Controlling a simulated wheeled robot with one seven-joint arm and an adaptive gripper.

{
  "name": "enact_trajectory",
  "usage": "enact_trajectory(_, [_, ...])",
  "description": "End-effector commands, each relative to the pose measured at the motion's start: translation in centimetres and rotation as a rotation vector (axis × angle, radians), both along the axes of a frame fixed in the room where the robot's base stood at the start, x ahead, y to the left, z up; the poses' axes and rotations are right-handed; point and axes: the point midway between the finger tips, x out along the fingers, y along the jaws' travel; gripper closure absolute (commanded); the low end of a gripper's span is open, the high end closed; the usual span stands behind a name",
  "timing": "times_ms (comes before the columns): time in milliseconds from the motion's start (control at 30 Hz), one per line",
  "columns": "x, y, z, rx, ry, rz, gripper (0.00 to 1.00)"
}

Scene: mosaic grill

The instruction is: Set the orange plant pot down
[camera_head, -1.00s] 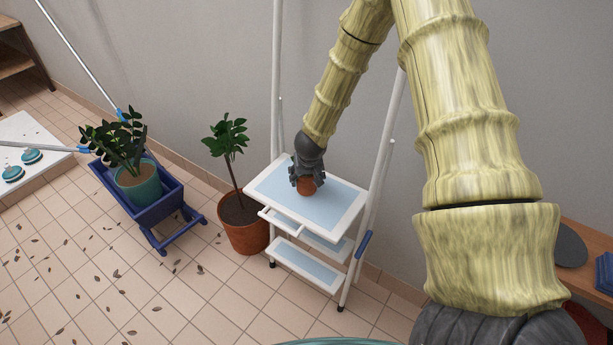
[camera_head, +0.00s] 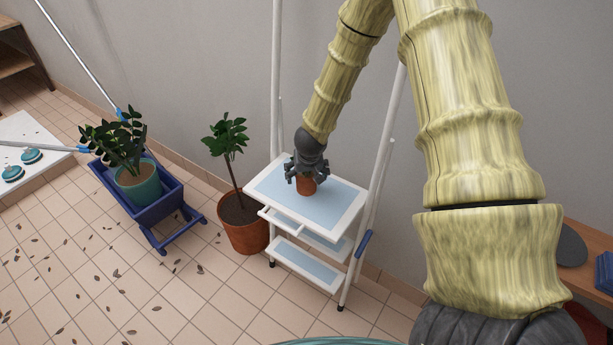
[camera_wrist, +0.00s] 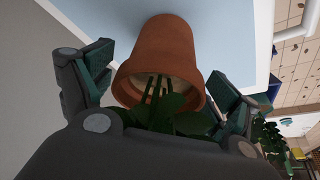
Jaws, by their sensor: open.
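The small orange plant pot (camera_head: 306,186) stands on the blue top of the white shelf stand (camera_head: 347,221). In the wrist view the orange pot (camera_wrist: 165,50) shows its rim and green leaves toward me, with its base against the pale blue surface. My gripper (camera_head: 306,178) is just above and around the pot. Its fingers (camera_wrist: 165,85) are spread on both sides of the pot, with a gap visible at the left finger. The gripper is open. The plant's upper leaves are partly hidden by the gripper body.
A larger terracotta pot with a tree (camera_head: 243,235) stands on the floor left of the stand. A blue cart (camera_head: 160,210) holding a teal pot (camera_head: 138,188) is farther left. White poles rise behind the stand near my arm. The stand's top around the pot is clear.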

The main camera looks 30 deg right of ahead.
Motion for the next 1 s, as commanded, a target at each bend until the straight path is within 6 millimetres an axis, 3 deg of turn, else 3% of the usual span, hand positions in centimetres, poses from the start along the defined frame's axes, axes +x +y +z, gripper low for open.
enact_trajectory(600, [-3.0, 1.4, 8.0, -0.002, -0.001, 0.001, 0.11])
enact_trajectory(1000, [-3.8, 1.8, 9.7, 0.000, 0.001, 0.000, 0.11])
